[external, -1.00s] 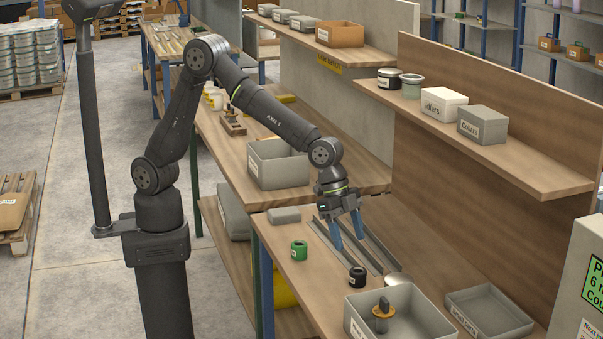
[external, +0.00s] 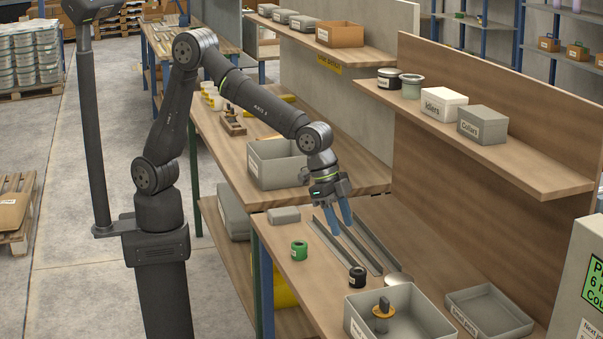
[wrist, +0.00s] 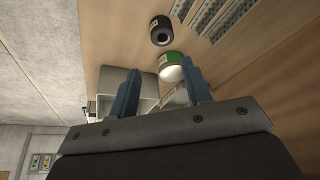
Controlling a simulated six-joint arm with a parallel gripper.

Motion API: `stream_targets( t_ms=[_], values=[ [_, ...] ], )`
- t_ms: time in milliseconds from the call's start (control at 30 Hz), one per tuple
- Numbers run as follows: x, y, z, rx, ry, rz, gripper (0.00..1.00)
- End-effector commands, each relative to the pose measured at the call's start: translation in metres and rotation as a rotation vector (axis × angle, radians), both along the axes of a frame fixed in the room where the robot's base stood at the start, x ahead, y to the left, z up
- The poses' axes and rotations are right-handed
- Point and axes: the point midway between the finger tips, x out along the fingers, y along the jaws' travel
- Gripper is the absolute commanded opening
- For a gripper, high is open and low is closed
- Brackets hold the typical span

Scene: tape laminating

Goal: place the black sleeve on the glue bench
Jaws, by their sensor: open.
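The black sleeve (external: 357,277) stands on the near bench (external: 290,285), by the front end of the metal rails. It also shows at the top of the wrist view (wrist: 161,30), beyond the fingertips. My gripper (external: 340,218) is above the rails, behind the black sleeve and apart from it. Its two blue fingers are open, with nothing held between them; they also show in the wrist view (wrist: 161,78). A green sleeve (external: 299,250) stands left of the black one.
A grey bin (external: 400,312) with a yellow and black tool stands in front of the black sleeve. A shallow grey tray (external: 488,310) lies to its right. A shelf (external: 470,140) overhangs the back.

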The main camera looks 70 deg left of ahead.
Motion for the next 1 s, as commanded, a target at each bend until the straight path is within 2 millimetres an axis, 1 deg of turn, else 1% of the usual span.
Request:
stream_targets(
  t_ms=[33, 200, 300, 367, 467, 800, 900, 1000],
  values=[
    [-0.005, 0.0, 0.006, 0.0, -0.004, 0.041, 0.44],
    [-0.013, 0.001, 0.021, -0.005, -0.011, 0.186, 0.44],
    [-0.015, 0.001, 0.024, -0.008, -0.013, 0.231, 0.44],
    [-0.015, 0.001, 0.022, -0.009, -0.014, 0.245, 0.44],
    [-0.011, -0.002, 0.011, -0.008, -0.013, 0.252, 0.44],
    [0.01, -0.019, -0.054, -0.008, -0.013, 0.251, 0.44],
    [0.015, -0.022, -0.07, -0.008, -0.013, 0.251, 0.44],
    [0.019, -0.026, -0.081, -0.01, -0.014, 0.25, 0.44]
  ],
)
